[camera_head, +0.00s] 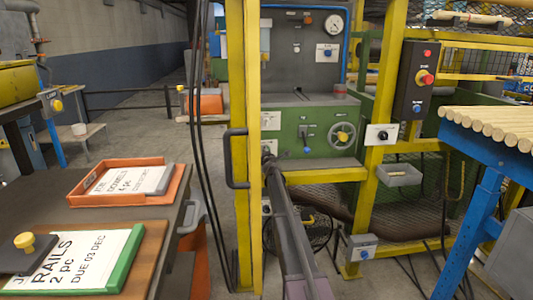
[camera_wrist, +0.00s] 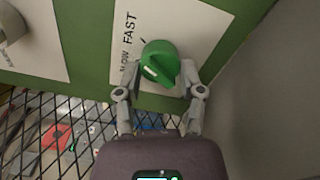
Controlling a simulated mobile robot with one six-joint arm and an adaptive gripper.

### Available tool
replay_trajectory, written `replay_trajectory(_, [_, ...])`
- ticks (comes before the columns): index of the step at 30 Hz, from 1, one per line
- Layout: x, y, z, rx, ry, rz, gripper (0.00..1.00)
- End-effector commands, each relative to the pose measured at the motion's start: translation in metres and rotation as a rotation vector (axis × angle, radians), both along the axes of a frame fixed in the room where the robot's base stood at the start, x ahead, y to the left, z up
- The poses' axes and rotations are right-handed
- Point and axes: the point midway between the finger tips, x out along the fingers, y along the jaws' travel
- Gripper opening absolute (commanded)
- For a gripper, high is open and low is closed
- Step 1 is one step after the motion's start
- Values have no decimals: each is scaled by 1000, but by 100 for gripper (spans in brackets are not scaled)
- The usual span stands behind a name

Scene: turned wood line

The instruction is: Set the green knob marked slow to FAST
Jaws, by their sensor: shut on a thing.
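The green knob (camera_wrist: 160,58) sits on a white label plate (camera_wrist: 185,25) on a green panel in the wrist view. The plate carries FAST and a partly covered word that looks like SLOW, both to the knob's left. A pale mark on the knob lies toward its lower left, near the lower word. My gripper (camera_wrist: 160,80) is shut on the knob, one finger at each side. In the head view my arm reaches up to the green machine front (camera_head: 318,115). I cannot make out the green knob there.
A yellow post (camera_head: 243,110) with a dark handle stands left of my arm. In the wrist view, black mesh (camera_wrist: 60,130) lies below the panel and a grey surface (camera_wrist: 275,100) stands at right.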

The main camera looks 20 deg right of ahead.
Motion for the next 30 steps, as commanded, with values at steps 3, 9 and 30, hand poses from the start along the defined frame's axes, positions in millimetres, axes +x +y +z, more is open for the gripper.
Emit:
replay_trajectory(3, [2, -1, 0, 2, -1, 0, 3])
replay_trajectory(9, [2, -1, 0, 1, 0, 1, 65])
replay_trajectory(30, [-10, 4, 0, -1, 1, 1, 84])
